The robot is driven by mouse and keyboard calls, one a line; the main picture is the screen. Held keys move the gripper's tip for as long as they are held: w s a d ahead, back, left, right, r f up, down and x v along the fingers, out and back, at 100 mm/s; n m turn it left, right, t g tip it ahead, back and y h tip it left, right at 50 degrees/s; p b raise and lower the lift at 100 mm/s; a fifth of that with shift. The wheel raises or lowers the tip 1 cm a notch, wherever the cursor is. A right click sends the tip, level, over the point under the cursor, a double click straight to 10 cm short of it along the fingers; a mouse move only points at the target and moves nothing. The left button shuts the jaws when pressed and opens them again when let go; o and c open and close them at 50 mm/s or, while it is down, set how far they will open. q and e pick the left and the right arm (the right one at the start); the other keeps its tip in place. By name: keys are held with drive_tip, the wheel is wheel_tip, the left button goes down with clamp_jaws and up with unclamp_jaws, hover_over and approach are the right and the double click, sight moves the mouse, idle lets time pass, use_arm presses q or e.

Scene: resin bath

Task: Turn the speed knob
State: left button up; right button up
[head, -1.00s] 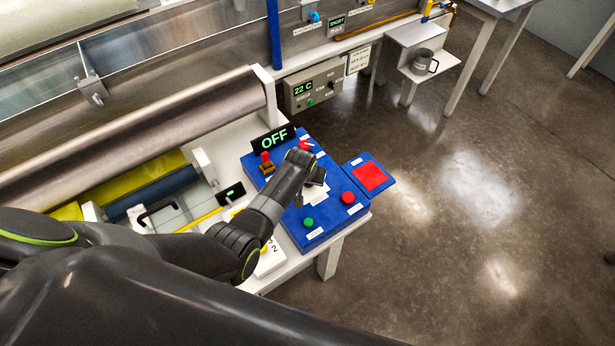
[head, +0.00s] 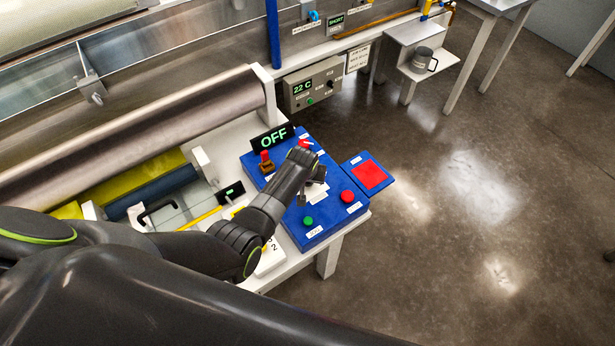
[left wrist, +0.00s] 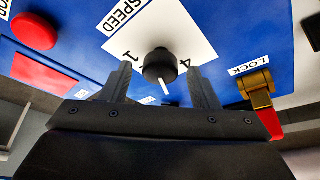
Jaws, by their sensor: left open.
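The speed knob (left wrist: 160,65) is a black round knob with a white pointer line, on a white plate (left wrist: 195,30) marked SPEED with 1 and 4. In the left wrist view its line points down, between the two numbers. My left gripper (head: 314,190) is open over the blue control panel (head: 330,222). In the wrist view its fingers stand on either side of the knob with gaps showing; whether the tips reach its depth is unclear. In the head view my wrist and fingers hide the knob. My right gripper is not in view.
The panel carries a red button (head: 347,196), a green button (head: 308,221) and a LOCK switch with red and brass parts (left wrist: 258,88). An OFF display (head: 272,139) stands at its back edge. A red pad (head: 369,174) lies to the right. Rollers are on the left.

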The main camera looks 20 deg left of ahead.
use_arm(q)
drive_tip(key=shift+v, duration=0.8)
drive_tip(key=v, duration=1.5)
drive_tip(key=shift+r, duration=0.4)
drive_tip(key=shift+s, duration=0.1)
